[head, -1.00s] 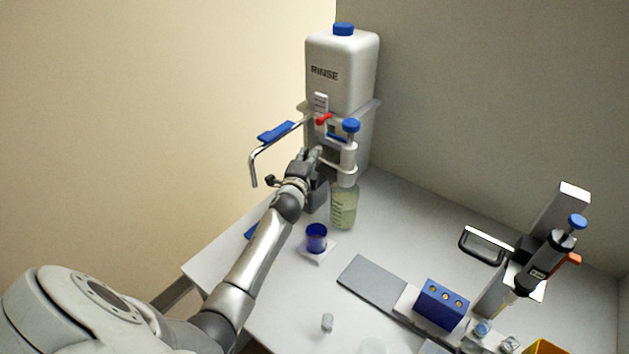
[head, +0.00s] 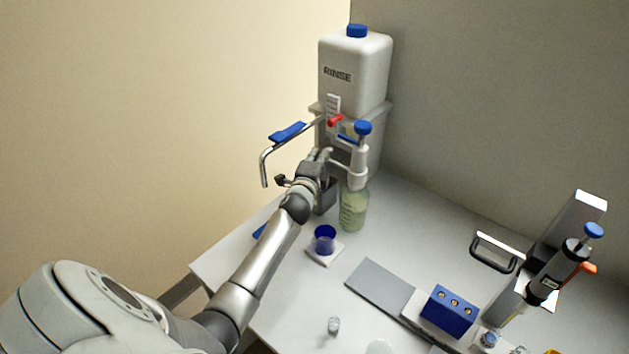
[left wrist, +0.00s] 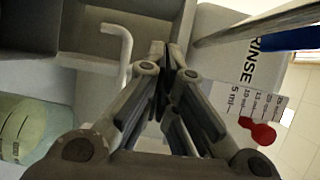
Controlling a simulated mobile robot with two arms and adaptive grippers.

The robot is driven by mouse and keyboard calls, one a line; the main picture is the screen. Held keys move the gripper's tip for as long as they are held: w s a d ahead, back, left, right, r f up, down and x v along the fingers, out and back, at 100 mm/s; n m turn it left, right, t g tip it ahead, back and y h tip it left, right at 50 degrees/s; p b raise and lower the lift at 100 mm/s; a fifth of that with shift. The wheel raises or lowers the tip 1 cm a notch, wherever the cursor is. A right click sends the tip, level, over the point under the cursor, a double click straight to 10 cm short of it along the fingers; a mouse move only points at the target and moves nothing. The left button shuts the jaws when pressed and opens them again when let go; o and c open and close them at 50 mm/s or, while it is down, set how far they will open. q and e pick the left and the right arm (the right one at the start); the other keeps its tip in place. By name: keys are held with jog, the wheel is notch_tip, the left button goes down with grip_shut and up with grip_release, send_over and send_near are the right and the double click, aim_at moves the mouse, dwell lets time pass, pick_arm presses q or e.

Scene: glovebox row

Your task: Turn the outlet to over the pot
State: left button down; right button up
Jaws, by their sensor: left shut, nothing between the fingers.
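The outlet (head: 264,165) is a bent metal pipe with a blue grip (head: 287,132). It reaches left from the white RINSE tank (head: 352,72), its tip pointing down over the table's left side, away from the pot. The blue pot (head: 324,236) stands on a small white mat, below and right of the tip. My left gripper (head: 325,156) is shut and empty, in front of the tank's stand, below the pipe and apart from its grip. In the left wrist view the shut fingers (left wrist: 166,62) show, with the blue grip (left wrist: 298,39) at upper right. My right gripper is out of view.
A bottle of pale green liquid (head: 353,210) stands right of my left gripper, under a blue-capped dispenser (head: 362,150). A red knob (head: 336,121) sits on the tank's front. A blue block (head: 449,308) and another dispenser (head: 560,272) stand at the right.

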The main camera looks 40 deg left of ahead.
pick_arm(q)
jog(key=v, duration=1.1)
jog(key=shift+s, duration=0.25)
jog(key=shift+f, duration=0.1)
